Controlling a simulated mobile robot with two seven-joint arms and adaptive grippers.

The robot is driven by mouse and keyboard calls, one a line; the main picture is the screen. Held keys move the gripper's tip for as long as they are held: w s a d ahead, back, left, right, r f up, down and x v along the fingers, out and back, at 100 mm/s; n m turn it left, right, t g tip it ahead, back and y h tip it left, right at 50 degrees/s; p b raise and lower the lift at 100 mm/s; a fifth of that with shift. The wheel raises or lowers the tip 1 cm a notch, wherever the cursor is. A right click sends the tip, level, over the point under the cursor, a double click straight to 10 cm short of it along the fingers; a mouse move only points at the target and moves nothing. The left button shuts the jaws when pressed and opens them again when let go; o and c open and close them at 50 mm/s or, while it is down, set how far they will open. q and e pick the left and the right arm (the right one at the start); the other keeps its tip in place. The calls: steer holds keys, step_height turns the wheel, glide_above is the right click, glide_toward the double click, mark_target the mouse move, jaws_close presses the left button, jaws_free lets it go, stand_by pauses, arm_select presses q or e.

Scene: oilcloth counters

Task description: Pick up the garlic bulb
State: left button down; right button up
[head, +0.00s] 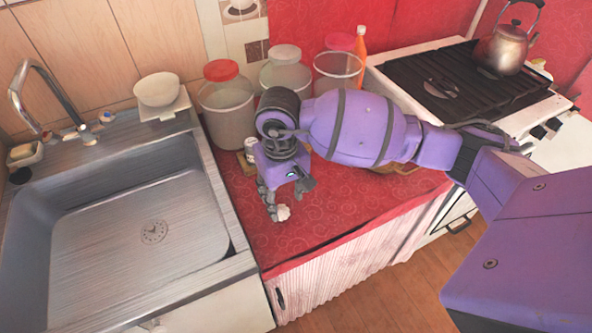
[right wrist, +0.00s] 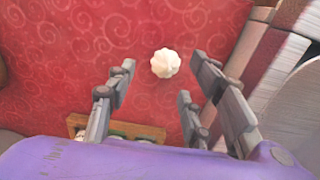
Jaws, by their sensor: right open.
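The garlic bulb (head: 284,212) is small, white and ribbed. It lies on the red oilcloth counter (head: 330,215), close to the fingertips of my right gripper in the head view. My right gripper (head: 287,197) is open and points down over the counter. In the right wrist view the garlic bulb (right wrist: 165,63) lies on the red cloth, between the lines of the spread fingers and a little beyond their tips. Nothing is between the fingers (right wrist: 160,75). My left gripper is in neither view.
A steel sink (head: 130,225) is to the left. Jars, one a red-lidded jar (head: 227,105), stand behind my arm. A stove (head: 460,85) with a kettle (head: 503,50) is at the right. A wooden box (right wrist: 115,130) with items lies near the gripper. The counter's front edge is close.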

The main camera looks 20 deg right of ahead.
mark_target(283, 207)
steer(key=f, duration=0.4)
steer(key=shift+w+a+p, duration=0.2)
steer(key=shift+w+p, duration=0.05)
steer(key=shift+p, duration=0.1)
steer(key=shift+f, duration=0.3)
steer(key=shift+s+f, duration=0.1)
steer(key=shift+f, duration=0.05)
steer(key=c, duration=0.8)
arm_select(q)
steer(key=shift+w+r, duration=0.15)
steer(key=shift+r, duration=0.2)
arm_select(e)
steer(key=shift+c, duration=0.3)
